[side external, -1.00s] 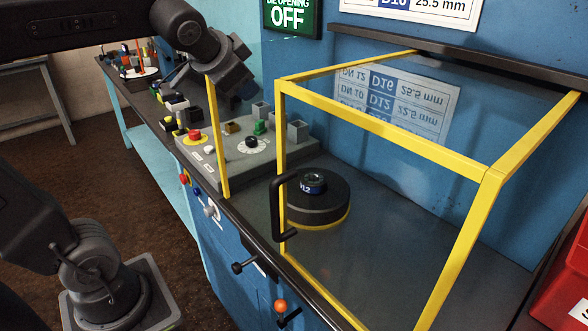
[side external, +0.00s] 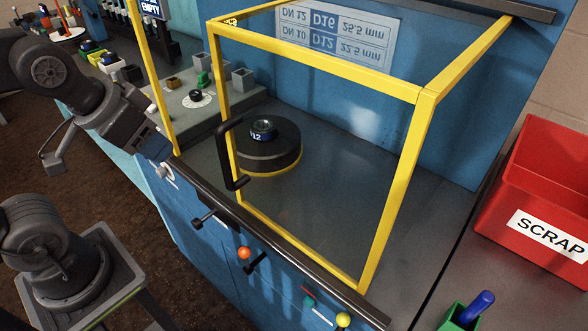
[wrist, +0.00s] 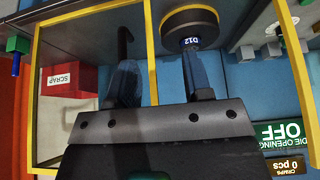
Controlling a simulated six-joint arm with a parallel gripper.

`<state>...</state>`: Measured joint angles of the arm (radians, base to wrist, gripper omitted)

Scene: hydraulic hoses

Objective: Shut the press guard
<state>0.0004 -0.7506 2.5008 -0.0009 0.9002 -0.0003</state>
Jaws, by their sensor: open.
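The press guard is a clear box with a yellow frame (side external: 318,62), on the bench around the right side of the press. Its black upright handle (side external: 227,160) is at the guard's left front edge. A black round die marked D12 (side external: 268,147) sits behind the handle. My gripper (wrist: 158,80) is open and empty in the wrist view, its two fingers apart. The handle (wrist: 125,42) shows beyond the left finger, with no clear contact. In the side view my gripper is left of the handle, near the bench's front edge; its fingertips are hard to make out there.
A yellow post (side external: 155,75) stands left of the guard. Levers and knobs with coloured ends (side external: 244,253) stick out from the blue front. A red scrap bin (side external: 540,190) stands at the right.

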